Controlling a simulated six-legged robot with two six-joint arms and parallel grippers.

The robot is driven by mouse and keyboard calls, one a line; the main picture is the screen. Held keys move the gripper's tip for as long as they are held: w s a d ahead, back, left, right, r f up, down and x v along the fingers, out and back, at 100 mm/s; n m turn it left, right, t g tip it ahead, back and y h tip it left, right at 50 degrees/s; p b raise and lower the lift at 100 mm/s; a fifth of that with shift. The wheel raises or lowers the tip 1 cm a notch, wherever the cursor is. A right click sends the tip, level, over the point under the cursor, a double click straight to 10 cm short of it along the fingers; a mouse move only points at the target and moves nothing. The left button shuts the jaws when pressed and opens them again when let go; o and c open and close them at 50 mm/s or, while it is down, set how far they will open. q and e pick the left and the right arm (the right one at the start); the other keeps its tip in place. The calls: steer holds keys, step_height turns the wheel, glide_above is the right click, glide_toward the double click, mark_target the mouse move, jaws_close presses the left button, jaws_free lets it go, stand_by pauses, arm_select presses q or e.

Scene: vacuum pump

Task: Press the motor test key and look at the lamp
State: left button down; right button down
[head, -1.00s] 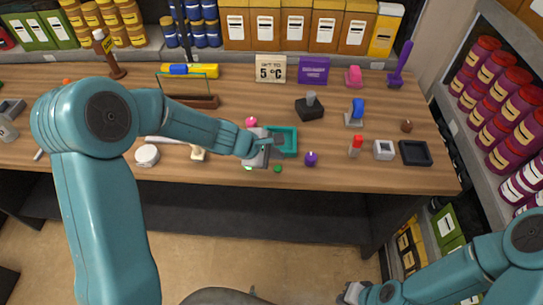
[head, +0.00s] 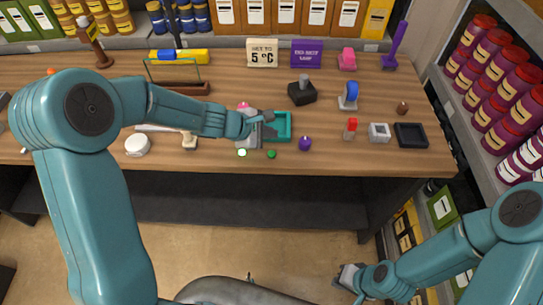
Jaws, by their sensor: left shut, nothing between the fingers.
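My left gripper (head: 268,117) is shut and empty, low over a small grey unit (head: 249,141) and beside a teal open-topped box (head: 283,137). A small round lamp (head: 242,152) at the front of the grey unit glows pale white-green. I cannot make out the motor test key; the gripper covers part of the unit. I cannot tell whether the fingertips touch it. My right gripper (head: 346,278) is low at the right, off the table, and its fingers are too small to judge.
Near the gripper are a pink ball (head: 243,106), a green ball (head: 271,154) and a purple ball (head: 305,143). A red-topped piece (head: 351,128), a grey square block (head: 379,132) and a black tray (head: 411,135) stand to the right. Shelves line the back and right.

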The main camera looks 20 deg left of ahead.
mark_target(269, 155)
arm_select(q)
step_height(269, 155, down, 6)
steer(key=b, duration=0.4)
steer(key=shift+w+r, duration=0.1)
steer(key=shift+r, duration=0.05)
steer(key=shift+b, duration=0.45)
steer(key=shift+f, duration=0.25)
stand_by(1.0)
steer(key=shift+f+b, duration=0.35)
steer(key=shift+b, duration=0.15)
steer(key=shift+f+b, duration=0.4)
steer(key=shift+b, duration=0.1)
stand_by(0.4)
steer(key=shift+r, duration=0.15)
steer(key=shift+r+p, duration=0.7)
steer(key=shift+r, duration=0.1)
